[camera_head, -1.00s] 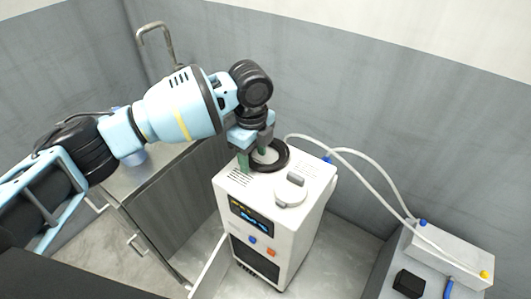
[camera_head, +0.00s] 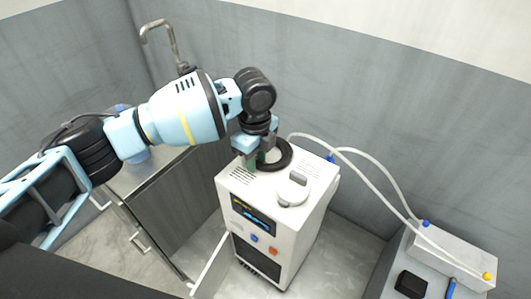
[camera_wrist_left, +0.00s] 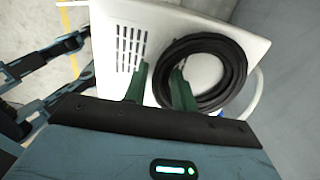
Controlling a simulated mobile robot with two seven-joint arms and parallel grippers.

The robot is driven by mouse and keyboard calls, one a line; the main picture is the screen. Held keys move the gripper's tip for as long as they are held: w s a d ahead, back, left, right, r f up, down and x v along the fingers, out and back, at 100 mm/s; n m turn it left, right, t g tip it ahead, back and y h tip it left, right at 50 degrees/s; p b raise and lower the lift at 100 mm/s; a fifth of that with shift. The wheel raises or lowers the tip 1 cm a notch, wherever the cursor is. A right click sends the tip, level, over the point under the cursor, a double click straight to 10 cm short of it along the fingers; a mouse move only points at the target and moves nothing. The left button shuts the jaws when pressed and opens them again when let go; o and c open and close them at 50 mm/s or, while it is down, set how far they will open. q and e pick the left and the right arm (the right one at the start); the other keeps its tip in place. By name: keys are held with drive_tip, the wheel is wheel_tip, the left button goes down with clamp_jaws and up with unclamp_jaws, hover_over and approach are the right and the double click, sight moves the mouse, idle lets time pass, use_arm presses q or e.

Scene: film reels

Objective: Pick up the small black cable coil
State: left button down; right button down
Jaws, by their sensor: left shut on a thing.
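The small black cable coil (camera_head: 288,154) is a dark ring at the back of the top of a white machine (camera_head: 238,187). My left gripper (camera_head: 258,159) reaches down from the left onto the coil's left side. In the left wrist view one green finger stands outside the coil (camera_wrist_left: 232,62) and the other overlaps its ring. The left gripper (camera_wrist_left: 160,76) is shut on the coil's near-left side. I cannot tell whether the coil still touches the machine's top. My right gripper is not in view.
A round white lid with a grey handle (camera_head: 298,178) is on the machine's top, in front of the coil. A pale hose (camera_head: 372,158) runs from the machine to a box (camera_head: 455,255) at right. A tap (camera_head: 160,30) and sink cabinet (camera_head: 165,205) stand left.

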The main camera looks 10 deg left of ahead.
use_arm(q)
drive_tip(key=shift+r, duration=0.2)
